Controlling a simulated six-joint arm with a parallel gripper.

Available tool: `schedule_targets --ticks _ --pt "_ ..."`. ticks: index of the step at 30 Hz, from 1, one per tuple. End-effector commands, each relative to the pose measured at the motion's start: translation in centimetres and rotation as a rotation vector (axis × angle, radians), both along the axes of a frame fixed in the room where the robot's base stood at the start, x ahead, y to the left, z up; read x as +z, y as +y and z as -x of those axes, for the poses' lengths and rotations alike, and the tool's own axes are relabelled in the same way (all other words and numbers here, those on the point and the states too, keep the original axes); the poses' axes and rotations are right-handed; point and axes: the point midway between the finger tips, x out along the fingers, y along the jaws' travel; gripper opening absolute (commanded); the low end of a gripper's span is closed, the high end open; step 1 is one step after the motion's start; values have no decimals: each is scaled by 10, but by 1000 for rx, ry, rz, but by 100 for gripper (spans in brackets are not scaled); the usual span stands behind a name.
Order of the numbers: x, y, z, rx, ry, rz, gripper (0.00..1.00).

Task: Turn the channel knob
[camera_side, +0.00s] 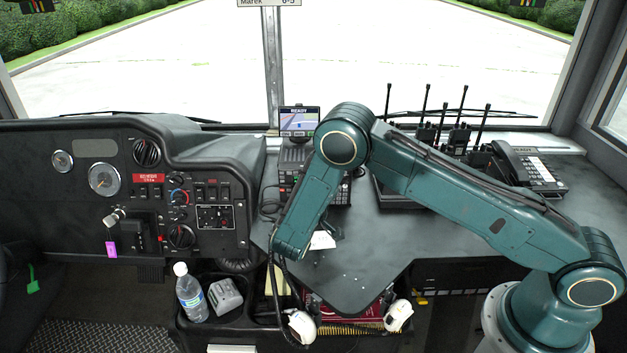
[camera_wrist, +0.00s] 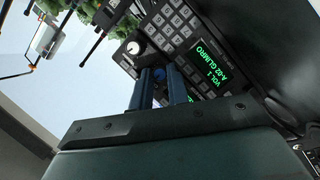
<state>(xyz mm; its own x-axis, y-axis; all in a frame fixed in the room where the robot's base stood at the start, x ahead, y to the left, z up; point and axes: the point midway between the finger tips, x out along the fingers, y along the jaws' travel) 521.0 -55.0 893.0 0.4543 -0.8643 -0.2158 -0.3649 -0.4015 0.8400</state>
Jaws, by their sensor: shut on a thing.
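The radio (camera_wrist: 195,45) shows close up in the wrist view, with a keypad and a green lit display (camera_wrist: 218,70) reading "VOL 1" and "A-02 GLIMRO". My gripper (camera_wrist: 160,80) is at its front face. Its two blue fingers stand on either side of a small dark blue knob (camera_wrist: 160,74) and are shut on it. No label on this knob can be read. A second knob with a pale face (camera_wrist: 134,48) sits apart, beyond the fingers. In the side view the radio (camera_side: 342,193) is partly behind my arm, and the gripper is hidden there.
A screen reading "READY" (camera_side: 299,121) stands behind the radio. Handheld radios with antennas (camera_side: 458,138) and a desk phone (camera_side: 530,168) are on the right. A bottle (camera_side: 190,293) stands in the lower tray. The grey desk (camera_side: 365,255) is mostly bare in front.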

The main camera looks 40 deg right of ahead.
Motion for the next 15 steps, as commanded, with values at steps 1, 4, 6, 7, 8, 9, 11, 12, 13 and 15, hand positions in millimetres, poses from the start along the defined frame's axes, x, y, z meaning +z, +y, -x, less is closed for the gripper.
schedule_targets --ticks 1,4,6,7,8,9,11,12,13,15 --pt "0 0 0 0 4 3 0" --pt "0 0 0 0 4 3 0" --pt "0 0 0 0 4 3 0" --pt "0 1 0 0 4 3 0" --pt "0 1 0 0 4 3 0" --pt "0 1 0 0 4 2 21" --pt "0 1 0 0 4 2 26" --pt "0 1 0 0 4 2 26" --pt "0 0 0 0 4 2 26" --pt "0 0 0 0 4 2 26"
